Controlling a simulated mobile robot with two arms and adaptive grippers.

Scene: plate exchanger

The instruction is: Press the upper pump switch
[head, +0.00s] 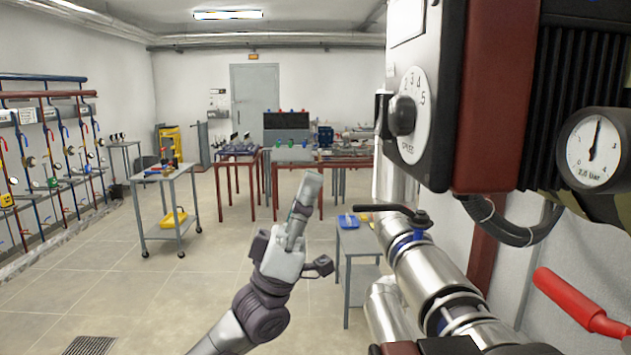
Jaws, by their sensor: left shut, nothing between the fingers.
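A pump control box (455,60) is close on the right, with a round white dial (417,125) numbered around a black knob (401,115). I cannot tell whether this knob is the upper pump switch; no other switch shows clearly. My left gripper (309,186) is raised in the middle of the view, shut and empty, its fingers together and pointing up. It is left of the dial and lower than it, apart from the box. My right gripper is not in view.
Below the box are steel pipes (425,275) with a black lever (385,208) and a red handle (580,305). A pressure gauge (593,150) is at far right.

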